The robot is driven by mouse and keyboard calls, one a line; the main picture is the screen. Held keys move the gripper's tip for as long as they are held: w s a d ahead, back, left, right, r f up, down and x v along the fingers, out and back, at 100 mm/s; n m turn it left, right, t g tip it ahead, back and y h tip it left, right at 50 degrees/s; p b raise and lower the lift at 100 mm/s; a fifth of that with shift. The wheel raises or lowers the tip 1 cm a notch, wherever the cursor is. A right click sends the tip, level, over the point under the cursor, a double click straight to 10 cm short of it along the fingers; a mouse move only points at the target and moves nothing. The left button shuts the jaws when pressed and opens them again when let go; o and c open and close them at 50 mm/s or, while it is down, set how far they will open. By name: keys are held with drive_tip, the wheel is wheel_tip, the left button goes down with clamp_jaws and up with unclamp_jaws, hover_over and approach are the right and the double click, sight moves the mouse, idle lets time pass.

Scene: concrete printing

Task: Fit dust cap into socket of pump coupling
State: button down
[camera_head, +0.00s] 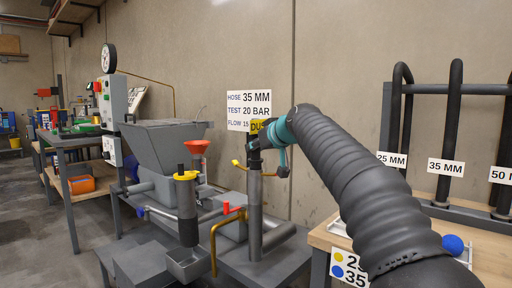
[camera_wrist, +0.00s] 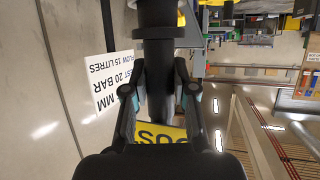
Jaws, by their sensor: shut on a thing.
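My gripper (camera_head: 268,138), with teal parts, is at the top of an upright grey pipe (camera_head: 255,208), seemingly the pump coupling. It is shut on a dark piece (camera_wrist: 158,22), apparently the dust cap, which also shows in the head view (camera_head: 253,144). A yellow tag reading "DUS" (camera_head: 258,126) is beside the gripper; it appears upside down in the wrist view (camera_wrist: 163,138). A yellow-ended lever (camera_head: 237,163) sticks out left of the pipe top. The socket is hidden; I cannot tell whether the cap touches or enters it.
A bent brass pipe (camera_head: 214,245) is in front. A hose rack (camera_head: 452,130) stands right, above a wooden bench (camera_head: 490,258). A wall sign (camera_head: 248,108) is behind.

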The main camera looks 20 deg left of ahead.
drive_tip(key=shift+f+b, duration=0.75)
drive_tip(key=shift+f, duration=0.15)
drive_tip(key=c, duration=0.8)
unclamp_jaws()
drive_tip(key=shift+c, duration=0.2)
drive_tip(key=v, duration=1.2)
drive_tip(key=s+d+f+m+h, duration=0.1)
drive_tip(key=s+d+f, duration=0.15)
drive_tip(key=d, duration=0.25)
drive_tip(key=s+d+f+m+h, duration=0.2)
drive_tip(key=s+d, duration=0.1)
drive_tip(key=d, duration=0.2)
drive_tip(key=s+d+f+m+g+h+p, duration=0.1)
drive_tip(key=s+d+f+m+h, duration=0.2)
drive_tip(key=s+d+f, duration=0.9)
drive_tip(key=s+d+f+m+g+h+p, duration=0.1)
drive_tip(key=s+d+f+m+h, duration=0.3)
drive_tip(key=s+d+f, duration=0.8)
drive_tip(key=s+f+g, duration=0.1)
drive_tip(key=s+f, duration=0.2)
drive_tip(key=f, duration=0.1)
drive_tip(key=shift+s+p, duration=0.35)
